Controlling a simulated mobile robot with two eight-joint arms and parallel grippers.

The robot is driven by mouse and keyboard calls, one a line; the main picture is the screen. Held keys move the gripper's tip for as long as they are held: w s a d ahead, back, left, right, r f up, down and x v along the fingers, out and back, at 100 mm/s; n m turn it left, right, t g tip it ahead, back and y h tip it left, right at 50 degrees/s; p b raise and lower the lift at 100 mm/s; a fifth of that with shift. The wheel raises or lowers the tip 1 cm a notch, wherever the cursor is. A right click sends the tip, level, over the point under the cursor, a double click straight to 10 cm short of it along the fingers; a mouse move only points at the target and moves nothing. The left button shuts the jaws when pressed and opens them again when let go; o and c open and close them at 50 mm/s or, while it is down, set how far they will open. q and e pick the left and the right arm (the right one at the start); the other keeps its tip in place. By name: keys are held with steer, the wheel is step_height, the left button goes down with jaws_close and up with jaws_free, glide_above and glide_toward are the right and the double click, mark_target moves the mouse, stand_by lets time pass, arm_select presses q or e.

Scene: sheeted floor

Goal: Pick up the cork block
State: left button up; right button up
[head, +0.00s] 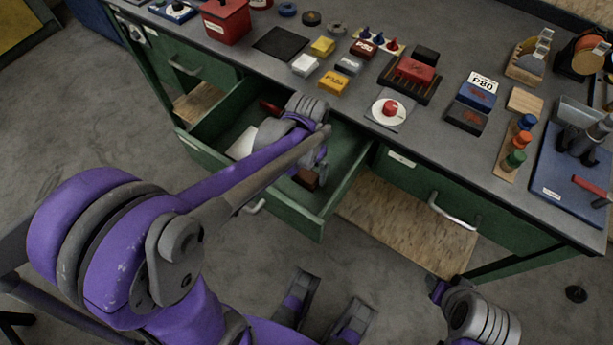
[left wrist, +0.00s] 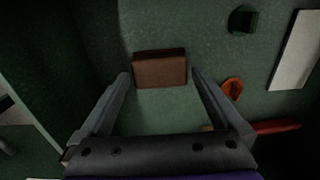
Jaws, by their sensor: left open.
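The cork block, seen as a brown block (head: 306,179), lies in the open green drawer, near its front right part. In the left wrist view the block (left wrist: 160,68) sits on the drawer floor, centred just past the fingertips. My left gripper (head: 314,172) reaches down into the drawer, its fingers largely hidden by my own wrist in the head view. In the left wrist view my left gripper (left wrist: 160,78) is open and empty, one finger to each side of the block's near edge. I cannot tell whether they touch it. My right gripper does not show clearly.
The drawer (head: 275,215) also holds a white flat piece (left wrist: 297,48), a red-handled item (left wrist: 276,127), an orange item (left wrist: 233,88) and a dark green item (left wrist: 242,19). The worktop (head: 350,115) above is crowded with small boxes and tools.

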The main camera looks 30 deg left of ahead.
mark_target(308, 172)
arm_select(q)
steer(key=shift+f, duration=0.95)
steer(key=shift+c, duration=0.3)
steer(key=c, duration=1.2)
step_height(308, 172, up, 10)
steer(key=shift+r+p, duration=0.1)
steer(key=shift+p, duration=1)
